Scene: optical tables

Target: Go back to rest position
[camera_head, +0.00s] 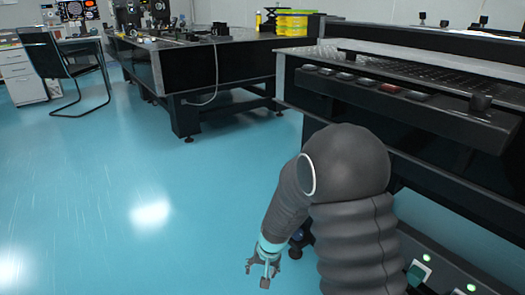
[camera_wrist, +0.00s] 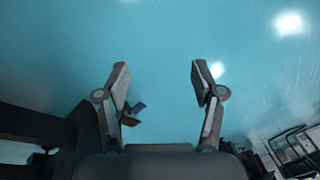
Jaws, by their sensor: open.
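My gripper (camera_head: 262,269) hangs low at the end of my dark arm in the head view, above the blue floor and left of the near optical table (camera_head: 385,72). In the wrist view my gripper (camera_wrist: 160,80) shows two grey fingers spread wide apart. Only blue floor shows between the fingertips, and the gripper is empty. A small dark piece by the left finger is unclear.
Blue floor (camera_head: 130,190) is clear on the left. A second optical table (camera_head: 210,60) stands behind, with yellow-green boxes (camera_head: 295,22) beyond it. A black chair (camera_head: 50,60) and a white drawer cabinet (camera_head: 22,80) are at far left.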

